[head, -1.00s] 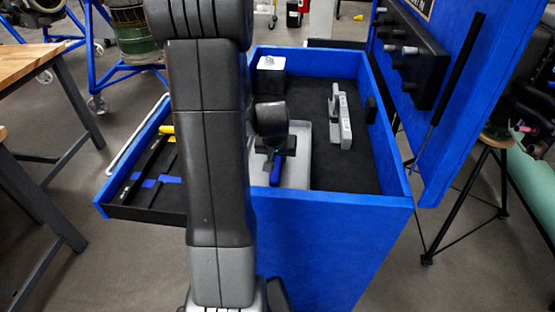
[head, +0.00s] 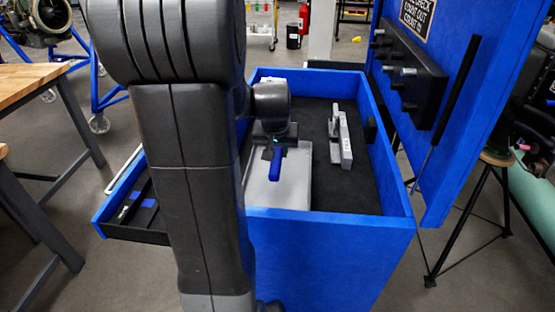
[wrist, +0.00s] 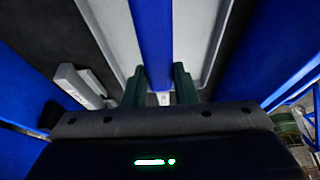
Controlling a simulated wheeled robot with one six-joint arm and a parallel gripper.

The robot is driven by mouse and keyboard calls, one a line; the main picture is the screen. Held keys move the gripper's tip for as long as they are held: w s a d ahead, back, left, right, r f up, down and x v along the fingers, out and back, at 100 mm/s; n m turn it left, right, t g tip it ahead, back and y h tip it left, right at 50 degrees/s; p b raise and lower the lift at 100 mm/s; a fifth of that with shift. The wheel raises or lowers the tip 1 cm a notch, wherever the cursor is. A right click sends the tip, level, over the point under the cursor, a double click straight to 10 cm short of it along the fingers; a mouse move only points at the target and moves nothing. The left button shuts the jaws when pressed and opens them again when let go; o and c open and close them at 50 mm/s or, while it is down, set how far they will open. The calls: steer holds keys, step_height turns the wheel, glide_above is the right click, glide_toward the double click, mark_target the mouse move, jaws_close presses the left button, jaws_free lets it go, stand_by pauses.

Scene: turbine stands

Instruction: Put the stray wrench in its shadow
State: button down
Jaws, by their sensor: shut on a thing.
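The wrench shows as a blue bar (head: 275,163) above the grey tray (head: 290,192) on the cart top; its ends are not clear. My gripper (head: 278,146) is shut on it, and the bar points toward the cart's near side. In the wrist view the blue bar (wrist: 152,40) runs between the two dark green fingers of my gripper (wrist: 158,85), with the grey tray (wrist: 113,30) behind it. Blue shadow cutouts (head: 143,202) show in the dark lining of the open drawer (head: 135,233) at left. My arm hides much of that drawer.
A grey block-like tool (head: 345,150) lies on the cart's dark top at right. The blue cart rim (head: 400,190) stands raised around it. A blue upright panel (head: 460,90) with black holders rises at right. A wooden bench (head: 30,85) stands left of the drawer.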

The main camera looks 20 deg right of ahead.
steer(key=c, duration=1.7)
jaws_free()
steer(key=shift+r, duration=0.1)
jaws_close()
